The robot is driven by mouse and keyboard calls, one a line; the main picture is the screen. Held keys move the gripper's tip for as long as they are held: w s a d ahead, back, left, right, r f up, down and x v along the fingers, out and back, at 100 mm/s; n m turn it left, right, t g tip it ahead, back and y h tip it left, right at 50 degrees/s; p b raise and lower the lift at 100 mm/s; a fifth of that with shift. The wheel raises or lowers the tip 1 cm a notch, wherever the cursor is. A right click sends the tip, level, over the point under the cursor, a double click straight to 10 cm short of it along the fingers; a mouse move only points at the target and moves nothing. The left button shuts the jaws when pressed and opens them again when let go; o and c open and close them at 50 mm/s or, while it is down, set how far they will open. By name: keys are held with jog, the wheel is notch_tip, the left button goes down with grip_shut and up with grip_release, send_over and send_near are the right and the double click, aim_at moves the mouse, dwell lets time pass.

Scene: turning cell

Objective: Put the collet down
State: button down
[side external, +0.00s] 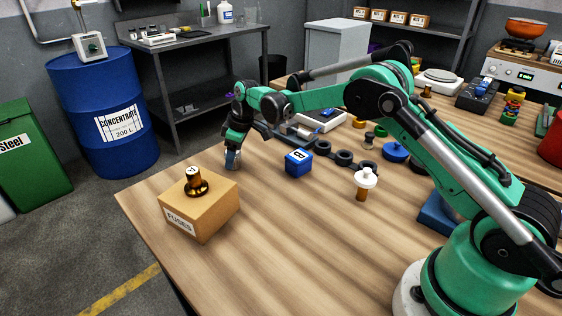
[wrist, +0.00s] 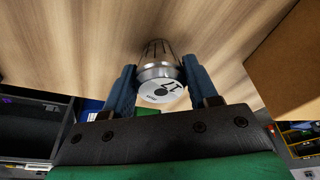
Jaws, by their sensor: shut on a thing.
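The collet (wrist: 158,50) is a silver, slotted, tapered piece with a white end face carrying dark marks. It sits between the two blue fingers of my gripper (wrist: 160,80), which is shut on it. In the side external view my gripper (side external: 234,150) points down over the left part of the wooden table (side external: 290,215), with the collet (side external: 232,165) at its tip, small and partly hidden by the fingers. The collet is at or just above the table top; I cannot tell if it touches.
A cardboard fuses box (side external: 205,212) with a brass-coloured piece (side external: 196,182) on top stands left of my gripper. A blue block marked B (side external: 298,163) is to its right. The table front is clear.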

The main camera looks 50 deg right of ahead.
jog(key=shift+f, duration=0.1)
jog(key=shift+c, duration=1.2)
grip_release()
jog(key=v, duration=1.2)
jog(key=s+a+r+m+t+h, duration=0.1)
jog(key=s+r+m, duration=0.15)
jog(key=s, duration=0.35)
jog(key=s+a+r+m+t, duration=0.1)
jog(key=s+a+r, duration=0.15)
jog(key=s, duration=0.25)
jog(key=s+f+m+t, duration=0.2)
jog(key=s+f+m, duration=0.1)
jog(key=s, duration=0.7)
jog(key=shift+s+f+t+h, duration=0.15)
jog(key=shift+f+t+h, duration=0.15)
jog(key=shift+f+h, duration=0.15)
